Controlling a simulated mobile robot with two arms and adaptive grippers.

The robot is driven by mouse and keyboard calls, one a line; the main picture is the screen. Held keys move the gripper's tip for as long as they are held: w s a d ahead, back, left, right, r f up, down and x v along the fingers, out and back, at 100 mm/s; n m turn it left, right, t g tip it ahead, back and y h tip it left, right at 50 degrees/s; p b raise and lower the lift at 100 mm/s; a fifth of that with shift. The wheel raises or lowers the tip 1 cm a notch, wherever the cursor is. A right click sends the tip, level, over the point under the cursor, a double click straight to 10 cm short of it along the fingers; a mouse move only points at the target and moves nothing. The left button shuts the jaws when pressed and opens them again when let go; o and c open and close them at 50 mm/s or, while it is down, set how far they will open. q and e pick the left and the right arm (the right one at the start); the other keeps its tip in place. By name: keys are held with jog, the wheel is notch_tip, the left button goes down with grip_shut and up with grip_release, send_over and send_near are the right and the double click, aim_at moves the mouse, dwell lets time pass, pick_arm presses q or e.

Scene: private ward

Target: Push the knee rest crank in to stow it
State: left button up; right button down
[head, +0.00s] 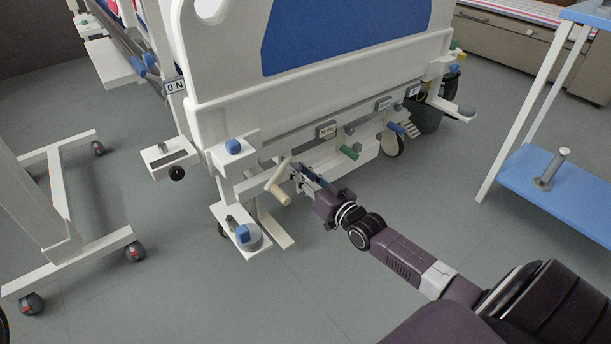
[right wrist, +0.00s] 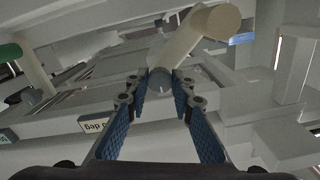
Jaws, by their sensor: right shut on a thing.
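A beige crank (head: 277,186) sticks out of the foot end of the white bed (head: 310,95), left of the other cranks. It also shows in the right wrist view (right wrist: 193,43), where its arm slants up to a thick grip at upper right. My right gripper (head: 299,172) is at its hub end, with the blue-padded fingers (right wrist: 161,88) on either side of that end, shut on it. A green-handled crank (head: 348,152) and a blue-handled crank (head: 396,128) are farther right. I cannot read which one is the knee rest crank. My left gripper is not in view.
A plate reading "deg" (right wrist: 96,123) is beside the crank. A wheeled white stand (head: 70,255) is at left, and a blue-shelved trolley (head: 560,190) at right. Grey floor between is clear.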

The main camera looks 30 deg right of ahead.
jog(key=shift+w, duration=0.35)
jog(key=c, duration=1.7)
grip_release()
jog(key=shift+s, duration=0.1)
jog(key=shift+o, duration=0.2)
jog(key=s, duration=1.2)
jog(key=shift+d, duration=0.45)
